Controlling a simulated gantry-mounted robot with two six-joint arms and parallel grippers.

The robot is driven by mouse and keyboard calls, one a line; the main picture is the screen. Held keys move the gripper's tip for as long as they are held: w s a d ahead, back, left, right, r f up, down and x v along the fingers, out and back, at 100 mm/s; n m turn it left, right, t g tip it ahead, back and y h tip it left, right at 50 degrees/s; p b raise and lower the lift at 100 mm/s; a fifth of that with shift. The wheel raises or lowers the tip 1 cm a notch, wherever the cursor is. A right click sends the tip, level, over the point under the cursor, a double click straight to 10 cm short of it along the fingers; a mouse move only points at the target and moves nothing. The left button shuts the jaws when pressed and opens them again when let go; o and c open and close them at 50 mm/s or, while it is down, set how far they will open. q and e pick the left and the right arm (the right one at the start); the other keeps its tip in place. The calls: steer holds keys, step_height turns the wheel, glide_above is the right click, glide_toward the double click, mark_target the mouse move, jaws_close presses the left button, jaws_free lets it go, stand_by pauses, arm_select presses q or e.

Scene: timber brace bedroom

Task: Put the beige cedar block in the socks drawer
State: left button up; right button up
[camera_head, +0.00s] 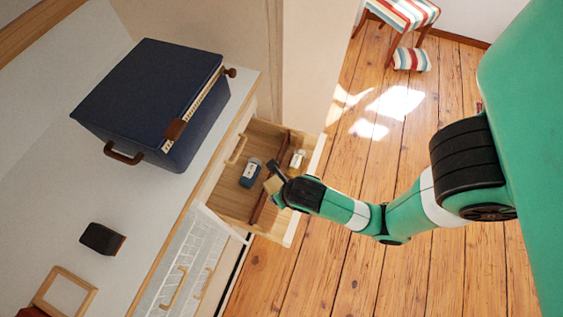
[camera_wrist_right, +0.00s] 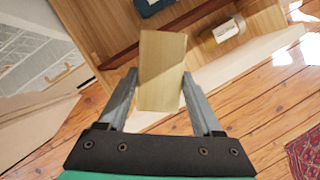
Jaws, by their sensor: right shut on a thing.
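The beige cedar block (camera_wrist_right: 162,70) is held between the two fingers of my right gripper (camera_wrist_right: 160,80), which is shut on it. In the head view the block (camera_head: 271,186) and my right gripper (camera_head: 276,178) appear over the open wooden drawer (camera_head: 231,203), near its brown divider (camera_head: 259,208). I cannot tell the block's exact height above the drawer. No label shows that this is the socks drawer. My left gripper is in neither view.
In the drawer, a dark blue item (camera_head: 250,173) lies left of the divider and a small pale cylinder (camera_head: 297,159) right of it. A navy box (camera_head: 160,85) and a dark block (camera_head: 100,238) stand on the white top.

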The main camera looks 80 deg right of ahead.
steer(key=shift+f, duration=0.15)
steer(key=shift+f+b, duration=0.75)
steer(key=shift+f, duration=0.5)
steer(key=shift+f+b, duration=4.75)
steer(key=shift+f+b, duration=0.75)
steer(key=o, duration=1.5)
